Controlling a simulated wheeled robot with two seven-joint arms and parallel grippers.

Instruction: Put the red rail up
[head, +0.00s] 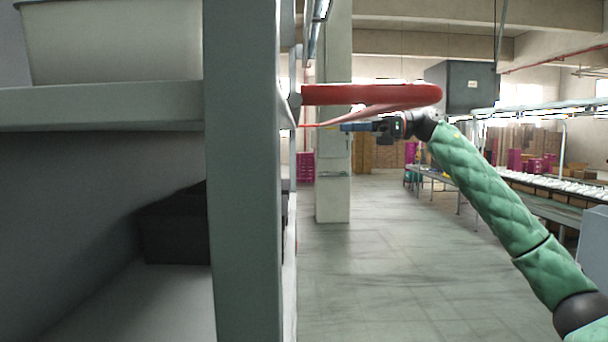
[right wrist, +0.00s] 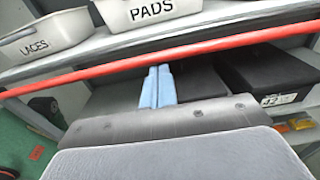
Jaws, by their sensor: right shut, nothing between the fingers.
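The red rail (head: 370,95) juts out from the shelf post in the head view and curves back at its far right end. In the right wrist view the rail (right wrist: 230,44) runs as a long bar across the front of the shelves, rising to the right. My right gripper (head: 345,127) is shut and empty, just below the rail. In the right wrist view its blue fingertips (right wrist: 158,68) lie together at the rail's lower edge; I cannot tell whether they touch it. My left gripper is not in view.
The grey shelf post (head: 245,170) fills the left of the head view. Bins marked LACES (right wrist: 45,45) and PADS (right wrist: 150,15) stand on the upper shelf, dark boxes (right wrist: 265,75) below. The floor (head: 380,270) to the right is clear; a conveyor line (head: 540,200) stands far right.

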